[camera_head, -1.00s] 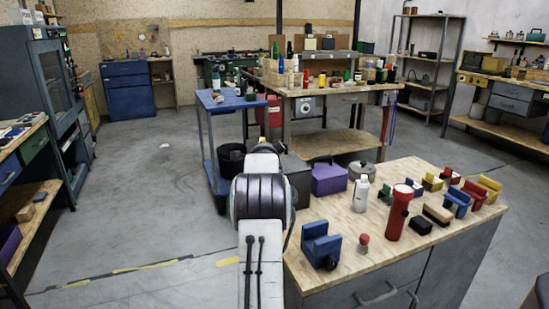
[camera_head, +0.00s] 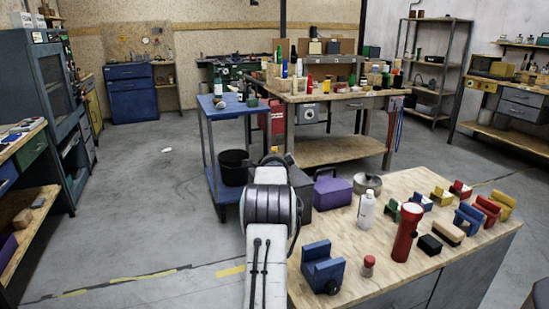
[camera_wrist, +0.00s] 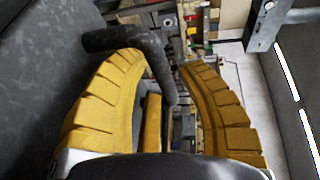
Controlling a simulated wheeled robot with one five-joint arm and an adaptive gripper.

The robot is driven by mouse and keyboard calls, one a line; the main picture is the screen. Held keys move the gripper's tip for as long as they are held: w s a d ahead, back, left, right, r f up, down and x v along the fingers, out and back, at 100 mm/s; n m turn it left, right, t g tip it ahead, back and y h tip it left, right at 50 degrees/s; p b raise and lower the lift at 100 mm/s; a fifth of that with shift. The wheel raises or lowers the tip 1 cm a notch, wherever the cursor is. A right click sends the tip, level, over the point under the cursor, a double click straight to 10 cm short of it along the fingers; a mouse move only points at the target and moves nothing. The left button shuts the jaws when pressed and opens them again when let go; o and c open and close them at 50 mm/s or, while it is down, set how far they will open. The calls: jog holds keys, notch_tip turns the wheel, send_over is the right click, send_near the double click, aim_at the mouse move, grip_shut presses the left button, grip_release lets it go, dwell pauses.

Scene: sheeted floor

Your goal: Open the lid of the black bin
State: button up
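The black bin appears as a dark grey-black box (camera_head: 302,188) just beyond my arm in the head view, left of the purple box. My arm hides much of it, so I cannot tell how its lid stands. In the wrist view a large dark surface (camera_wrist: 45,80) fills the left side, with a bent black handle (camera_wrist: 125,40) standing out from it. My gripper (camera_wrist: 160,62) has its two yellow fingers apart. The handle's bent end reaches between them, close to the left fingertip; I cannot tell whether they touch.
A purple box (camera_head: 332,192) stands close to the right of the bin. A wooden-topped bench (camera_head: 385,268) at front right carries a red flashlight (camera_head: 403,235), a white bottle (camera_head: 365,210) and several blocks. A blue cart (camera_head: 222,112) stands behind.

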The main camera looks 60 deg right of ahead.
jog(key=shift+a, duration=0.1)
grip_shut()
dwell(0.3)
jog(key=shift+b, duration=0.95)
